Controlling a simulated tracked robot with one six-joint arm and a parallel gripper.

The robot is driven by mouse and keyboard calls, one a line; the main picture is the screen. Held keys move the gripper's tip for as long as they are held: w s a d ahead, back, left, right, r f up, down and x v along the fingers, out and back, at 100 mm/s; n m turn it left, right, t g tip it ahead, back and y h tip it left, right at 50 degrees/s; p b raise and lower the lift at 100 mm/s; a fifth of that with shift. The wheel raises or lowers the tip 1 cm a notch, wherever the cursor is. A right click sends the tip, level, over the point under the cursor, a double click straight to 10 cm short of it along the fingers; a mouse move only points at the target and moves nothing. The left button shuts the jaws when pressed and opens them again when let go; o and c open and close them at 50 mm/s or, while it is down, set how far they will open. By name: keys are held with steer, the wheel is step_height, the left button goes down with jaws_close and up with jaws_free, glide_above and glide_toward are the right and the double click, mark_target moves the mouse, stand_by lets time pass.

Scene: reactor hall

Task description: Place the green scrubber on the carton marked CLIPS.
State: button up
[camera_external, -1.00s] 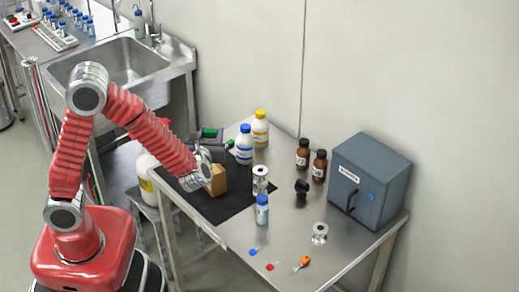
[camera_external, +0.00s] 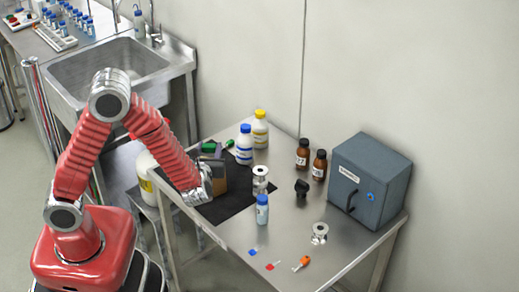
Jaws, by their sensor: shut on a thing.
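The green scrubber (camera_external: 208,147) shows as a small green patch at the far end of my gripper (camera_external: 212,156). My gripper is shut on it, with its wrist at the front left of the black mat (camera_external: 238,200). A tan-brown carton (camera_external: 217,181) stands on the mat, partly hidden behind my wrist. Its marking cannot be read, so I cannot tell if it says CLIPS. The scrubber appears above or just behind the carton in this view. Whether they touch cannot be told.
Another green item (camera_external: 229,143) lies behind. A blue-capped bottle (camera_external: 244,145) and a yellow-capped bottle (camera_external: 260,130) stand at the back. A grey cabinet (camera_external: 369,180) stands farther right.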

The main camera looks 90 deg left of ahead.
steer(key=shift+f, duration=0.25)
steer(key=shift+f, duration=2)
steer(key=shift+f, duration=0.1)
steer(key=o, duration=1)
steer(key=shift+o, duration=0.2)
steer(key=shift+d+r, duration=0.25)
steer(key=shift+d, duration=0.5)
steer(key=d+r, duration=0.1)
steer(key=d, duration=0.9)
steer(key=shift+d+r, duration=0.2)
steer(key=shift+r, duration=0.05)
